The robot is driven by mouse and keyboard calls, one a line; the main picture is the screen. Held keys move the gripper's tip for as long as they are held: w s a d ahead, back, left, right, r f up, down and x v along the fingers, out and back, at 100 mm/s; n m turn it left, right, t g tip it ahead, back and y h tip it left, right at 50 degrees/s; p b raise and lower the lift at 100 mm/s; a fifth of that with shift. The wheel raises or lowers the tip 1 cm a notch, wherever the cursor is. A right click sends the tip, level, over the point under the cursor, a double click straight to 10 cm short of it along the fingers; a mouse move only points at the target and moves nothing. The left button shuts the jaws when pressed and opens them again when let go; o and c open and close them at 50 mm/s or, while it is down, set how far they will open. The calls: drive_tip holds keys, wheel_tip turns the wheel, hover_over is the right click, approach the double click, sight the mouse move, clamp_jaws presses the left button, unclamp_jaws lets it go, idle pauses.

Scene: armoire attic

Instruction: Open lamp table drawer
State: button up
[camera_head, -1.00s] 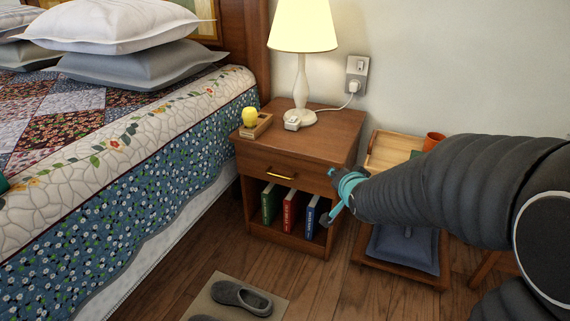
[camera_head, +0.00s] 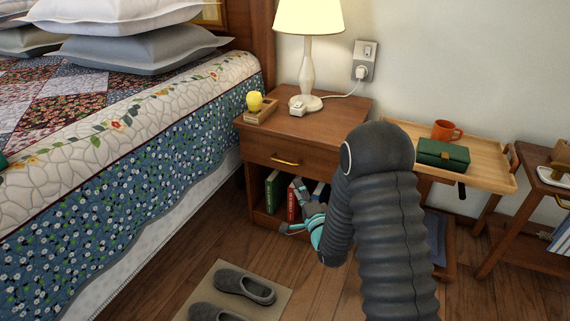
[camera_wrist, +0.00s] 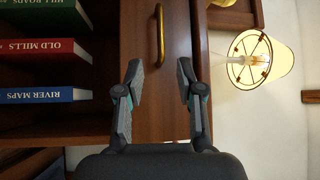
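The lamp table (camera_head: 350,107) is a brown wooden bedside stand with one drawer (camera_head: 262,150) above an open shelf. The drawer looks shut and has a brass bar handle (camera_head: 285,162). In the wrist view the handle (camera_wrist: 160,34) runs upright at the top, ahead of my gripper's fingers and roughly between their lines. My gripper (camera_wrist: 160,82) is open, with both fingers apart and nothing between them. In the head view my gripper (camera_head: 300,210) is low in front of the shelf, below the handle, partly hidden by my arm.
Several books (camera_head: 272,192) stand in the shelf. A lamp (camera_head: 307,75) and a yellow bulb-like item in a wooden holder (camera_head: 262,112) sit on top. The bed (camera_head: 120,200) is at left. Slippers lie on a mat (camera_head: 205,285). A tray table (camera_head: 490,172) stands at right.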

sight(285, 162)
drive_tip(key=x, duration=1.3)
drive_tip(key=shift+w, duration=0.15)
clamp_jaws()
